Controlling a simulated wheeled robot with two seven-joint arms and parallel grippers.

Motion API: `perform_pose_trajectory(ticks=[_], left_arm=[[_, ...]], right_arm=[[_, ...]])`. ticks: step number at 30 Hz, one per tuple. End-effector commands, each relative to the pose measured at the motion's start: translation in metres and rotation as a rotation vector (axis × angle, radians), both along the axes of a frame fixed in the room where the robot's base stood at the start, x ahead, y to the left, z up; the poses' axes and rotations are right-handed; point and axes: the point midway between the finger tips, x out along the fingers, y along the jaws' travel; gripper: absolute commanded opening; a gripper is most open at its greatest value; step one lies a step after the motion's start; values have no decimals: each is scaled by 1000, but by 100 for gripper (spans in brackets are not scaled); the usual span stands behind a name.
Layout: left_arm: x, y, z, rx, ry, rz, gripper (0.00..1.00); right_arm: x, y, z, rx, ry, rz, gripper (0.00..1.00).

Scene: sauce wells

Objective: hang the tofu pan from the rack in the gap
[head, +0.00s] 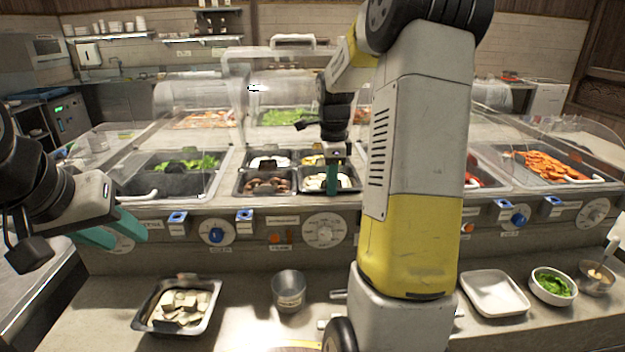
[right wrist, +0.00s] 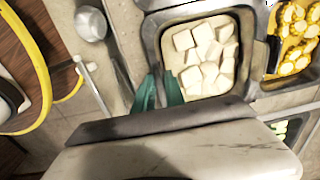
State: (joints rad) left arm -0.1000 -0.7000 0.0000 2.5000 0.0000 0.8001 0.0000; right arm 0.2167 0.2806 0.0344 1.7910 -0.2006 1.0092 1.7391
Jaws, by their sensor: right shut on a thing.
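The tofu pan (head: 345,187), a small metal pan with white cubes, is at the front right of the group of four pans in the middle well. In the right wrist view the same pan (right wrist: 246,62) is large, with corn beside it. My right gripper (head: 332,181) reaches down at its front edge, with teal fingers (right wrist: 160,90) shut on the pan's rim. Whether the pan is fully seated in the rack (head: 297,194) cannot be told. My left gripper (head: 131,241) is open and empty at the left, above the counter's front.
Another pan (head: 142,323) with pale chunks and a metal cup (head: 288,290) stand on the front counter. A white tray (head: 495,293) and a bowl of greens (head: 552,287) are at the right. Clear sneeze guards (head: 190,105) rise behind the wells.

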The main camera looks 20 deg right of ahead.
Motion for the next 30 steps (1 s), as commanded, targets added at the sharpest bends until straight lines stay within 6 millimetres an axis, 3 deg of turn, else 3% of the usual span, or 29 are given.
perform_pose_trajectory(ticks=[23,24,27,30], left_arm=[[0,0,0,0,0,0,36],[0,0,0,0,0,0,36],[0,0,0,0,0,0,36],[0,0,0,0,0,0,36]], right_arm=[[-1,2,-12,3,7,0,0],[-1,2,-12,3,7,0,17],[-1,2,-12,3,7,0,36],[-2,2,-12,4,9,-1,40]])
